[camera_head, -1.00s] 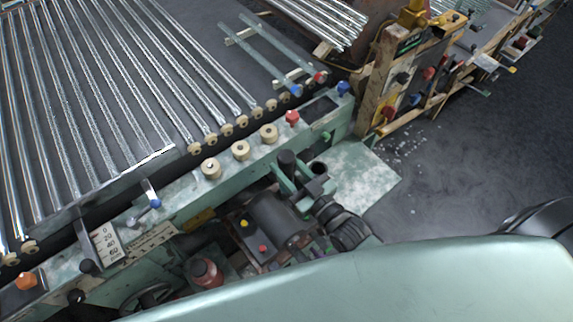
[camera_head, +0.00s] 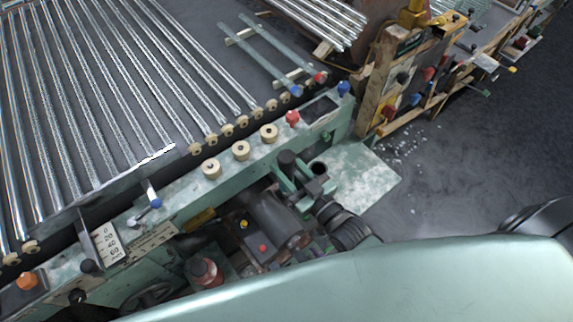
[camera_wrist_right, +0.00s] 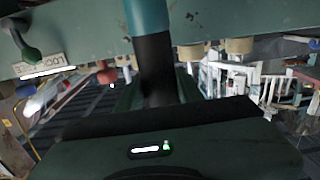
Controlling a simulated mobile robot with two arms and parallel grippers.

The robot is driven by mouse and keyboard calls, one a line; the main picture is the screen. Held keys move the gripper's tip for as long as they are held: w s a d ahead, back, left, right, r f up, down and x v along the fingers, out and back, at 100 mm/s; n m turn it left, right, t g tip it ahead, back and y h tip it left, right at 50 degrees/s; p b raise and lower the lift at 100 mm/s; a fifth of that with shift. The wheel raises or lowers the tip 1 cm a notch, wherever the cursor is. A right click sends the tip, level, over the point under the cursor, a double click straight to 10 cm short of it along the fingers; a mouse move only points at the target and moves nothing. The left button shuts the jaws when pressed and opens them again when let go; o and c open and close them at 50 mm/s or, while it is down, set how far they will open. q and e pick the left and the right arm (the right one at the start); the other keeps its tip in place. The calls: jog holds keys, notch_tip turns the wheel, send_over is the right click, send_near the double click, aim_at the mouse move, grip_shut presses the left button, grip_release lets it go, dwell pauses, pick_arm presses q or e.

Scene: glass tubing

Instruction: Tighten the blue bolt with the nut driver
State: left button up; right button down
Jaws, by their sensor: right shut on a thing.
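The blue bolt (camera_head: 344,88) stands at the right end of the green machine frame, on its top. My right gripper (camera_head: 305,184) is in front of the frame, left of and nearer to me than the blue bolt, and apart from it. It is shut on an upright cylinder that looks like the nut driver, whose dark end (camera_head: 286,158) shows in the head view. In the right wrist view the nut driver (camera_wrist_right: 153,62) is a teal and black shaft across the middle. Its tip cannot be made out. My left gripper is not in view.
A red bolt (camera_head: 292,117) and several beige round knobs (camera_head: 240,150) line the frame's top left of the blue bolt. A lever with a blue ball (camera_head: 156,203) sits farther left. Glass tubes (camera_head: 110,90) lie behind. Open floor (camera_head: 450,190) lies to the right.

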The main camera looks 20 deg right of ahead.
aim_at(286, 156)
notch_tip(286, 156, up, 2)
jog(key=shift+w+r+p, duration=0.1)
jog(key=shift+p, duration=0.8)
notch_tip(286, 156, up, 5)
jog(key=p, duration=0.5)
jog(key=shift+r, duration=0.2)
